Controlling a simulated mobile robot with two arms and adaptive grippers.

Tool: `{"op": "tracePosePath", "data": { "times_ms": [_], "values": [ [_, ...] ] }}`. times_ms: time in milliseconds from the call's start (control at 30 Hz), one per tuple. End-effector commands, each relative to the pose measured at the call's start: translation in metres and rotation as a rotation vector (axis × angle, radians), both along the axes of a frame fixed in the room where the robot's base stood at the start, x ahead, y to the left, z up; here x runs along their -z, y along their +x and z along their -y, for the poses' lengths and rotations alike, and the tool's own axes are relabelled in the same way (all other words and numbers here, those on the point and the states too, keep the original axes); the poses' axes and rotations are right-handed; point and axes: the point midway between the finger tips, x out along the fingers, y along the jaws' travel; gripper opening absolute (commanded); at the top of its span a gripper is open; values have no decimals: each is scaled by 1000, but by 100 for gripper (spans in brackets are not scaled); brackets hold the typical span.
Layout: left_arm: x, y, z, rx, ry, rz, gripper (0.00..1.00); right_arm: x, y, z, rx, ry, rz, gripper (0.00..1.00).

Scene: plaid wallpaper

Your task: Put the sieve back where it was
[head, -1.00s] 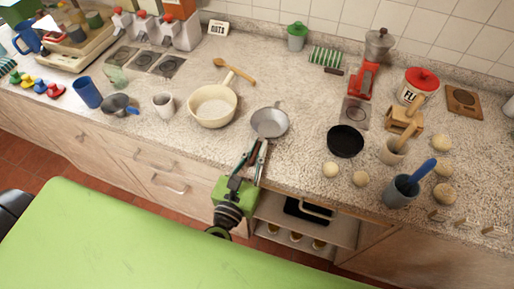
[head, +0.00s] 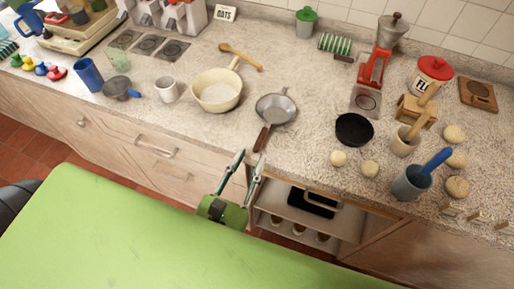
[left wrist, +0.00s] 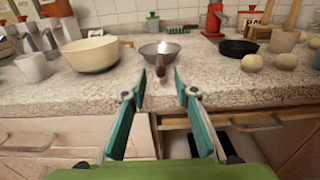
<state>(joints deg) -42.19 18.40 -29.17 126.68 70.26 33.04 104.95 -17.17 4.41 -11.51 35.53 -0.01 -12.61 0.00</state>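The sieve (head: 276,108), a grey metal bowl shape with a brown handle, lies on the speckled counter with its handle toward the front edge. In the left wrist view the sieve (left wrist: 160,50) is straight ahead, its handle pointing at me. My left gripper (head: 250,157) is open and empty, just off the counter's front edge and short of the handle end. In the left wrist view its two fingers (left wrist: 158,82) are spread, with the handle beyond them. My right gripper is in neither view.
A cream pan (head: 217,94) stands left of the sieve and a black pan (head: 354,130) right of it. Below the counter is an open shelf (head: 310,215). A green surface (head: 120,235) fills the foreground.

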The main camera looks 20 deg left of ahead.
Motion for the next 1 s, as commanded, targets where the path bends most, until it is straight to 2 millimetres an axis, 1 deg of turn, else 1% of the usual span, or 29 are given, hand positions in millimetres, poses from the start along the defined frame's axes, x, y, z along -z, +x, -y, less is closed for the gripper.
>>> {"op": "tracePosePath", "data": {
  "times_ms": [33, 100, 233, 333, 533, 600, 667, 767, 867, 900, 967, 1000],
  "values": [
    [4, -10, 0, 2, -2, -2, 27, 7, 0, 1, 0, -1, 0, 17],
    [3, -20, -1, 2, 2, -2, 27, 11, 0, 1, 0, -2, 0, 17],
    [1, -31, -1, 0, 0, -1, 27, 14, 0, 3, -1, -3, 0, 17],
    [0, -35, -1, 0, -1, 0, 27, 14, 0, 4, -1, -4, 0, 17],
    [-1, -35, -1, 0, 1, 1, 27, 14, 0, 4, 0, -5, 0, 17],
    [4, -34, 0, 7, 31, -1, 27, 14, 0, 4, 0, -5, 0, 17],
    [17, -33, 4, 24, 106, -4, 27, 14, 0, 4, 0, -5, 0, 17],
    [59, -29, 14, 86, 355, -17, 27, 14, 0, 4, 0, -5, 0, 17],
    [126, -26, 24, 192, 725, -42, 27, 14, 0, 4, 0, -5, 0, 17],
    [157, -26, 25, 245, 884, -53, 27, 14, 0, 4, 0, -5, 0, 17],
    [206, -29, 24, 335, 1117, -73, 27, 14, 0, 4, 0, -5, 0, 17],
    [238, -33, 22, 400, 1266, -86, 27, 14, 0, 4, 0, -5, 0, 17]
  ]
}}
